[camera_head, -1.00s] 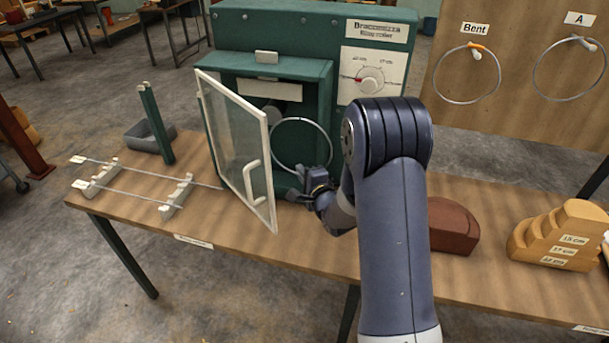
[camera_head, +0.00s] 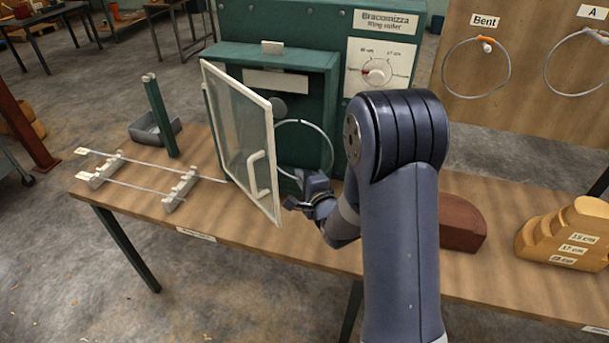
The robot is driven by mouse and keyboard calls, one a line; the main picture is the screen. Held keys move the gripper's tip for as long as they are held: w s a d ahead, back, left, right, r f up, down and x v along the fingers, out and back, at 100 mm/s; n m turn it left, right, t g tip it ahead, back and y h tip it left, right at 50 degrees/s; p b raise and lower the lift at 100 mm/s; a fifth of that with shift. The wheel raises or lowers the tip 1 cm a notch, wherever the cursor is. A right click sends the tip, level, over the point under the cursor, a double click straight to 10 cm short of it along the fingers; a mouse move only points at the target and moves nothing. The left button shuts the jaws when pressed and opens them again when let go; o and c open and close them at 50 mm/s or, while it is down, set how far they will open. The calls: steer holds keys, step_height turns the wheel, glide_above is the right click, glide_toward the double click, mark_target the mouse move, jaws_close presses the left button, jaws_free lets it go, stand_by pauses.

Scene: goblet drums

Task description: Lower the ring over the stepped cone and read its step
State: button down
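A thin metal ring (camera_head: 333,147) stands upright in front of the open chamber of the green ring roller (camera_head: 330,85). My gripper (camera_head: 298,192) is at the ring's lower edge, just right of the glass door. It appears shut on the ring, since the two move together, but the fingertips are small and dark. The stepped cone (camera_head: 570,235) is a tan wooden block with several rounded steps and centimetre labels. It stands at the right end of the bench, well away from my gripper, and its far right side is cut by the picture edge.
The roller's glass door (camera_head: 240,140) stands open close left of my gripper. A brown rounded block (camera_head: 460,223) sits between my arm and the cone. Rods on white supports (camera_head: 178,190) lie at left. Labelled rings hang on the board (camera_head: 530,95) behind.

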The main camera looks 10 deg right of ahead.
steer(key=s+a+r, duration=0.2)
steer(key=s+r, duration=0.1)
steer(key=s, duration=0.3)
steer(key=s+a+r, duration=0.3)
steer(key=s, duration=0.3)
steer(key=shift+a, duration=0.15)
stand_by(0.6)
steer(key=shift+f, duration=0.1)
